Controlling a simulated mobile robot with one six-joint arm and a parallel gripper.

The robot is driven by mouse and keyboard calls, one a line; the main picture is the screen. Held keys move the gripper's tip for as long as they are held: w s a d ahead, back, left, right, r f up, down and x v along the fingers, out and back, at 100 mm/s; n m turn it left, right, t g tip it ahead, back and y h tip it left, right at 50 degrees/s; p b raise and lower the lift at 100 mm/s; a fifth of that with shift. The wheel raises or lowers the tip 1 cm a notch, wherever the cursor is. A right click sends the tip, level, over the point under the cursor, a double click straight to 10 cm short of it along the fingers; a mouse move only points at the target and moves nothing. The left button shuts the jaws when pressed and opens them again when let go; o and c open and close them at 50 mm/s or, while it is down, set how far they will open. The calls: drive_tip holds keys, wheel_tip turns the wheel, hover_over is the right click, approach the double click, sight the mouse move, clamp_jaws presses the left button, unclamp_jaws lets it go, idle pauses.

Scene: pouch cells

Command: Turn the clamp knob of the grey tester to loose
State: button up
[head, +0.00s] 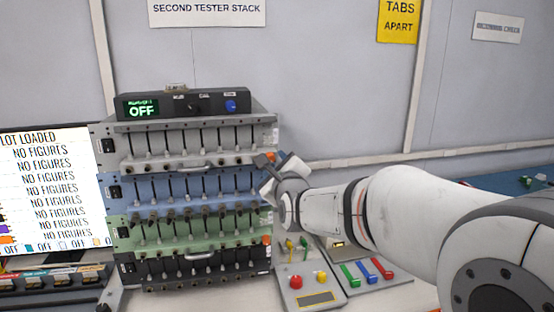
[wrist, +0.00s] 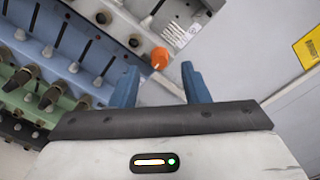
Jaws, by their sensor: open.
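The grey tester (head: 195,140) is the top unit of the stack in the head view, with a row of slots and levers. Its orange clamp knob (head: 270,157) is at the lower right of its front, and shows in the wrist view (wrist: 159,58) just beyond the fingertips. My gripper (head: 274,178) is at the right side of the stack, close to the knob. Its two blue fingers (wrist: 159,80) are open, with the knob seen between and beyond their tips. I cannot tell whether they touch it. White marks (wrist: 175,33) are beside the knob; its setting is unreadable.
Blue (head: 150,188), green (head: 190,232) and black (head: 160,275) testers lie below. The green one has an orange knob too (head: 266,239). A control box showing OFF (head: 185,104) sits on top. Button panels (head: 305,285) stand at lower right, a screen (head: 45,190) at left.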

sight(272, 159)
drive_tip(key=shift+x, duration=1.65)
drive_tip(key=shift+c, duration=0.5)
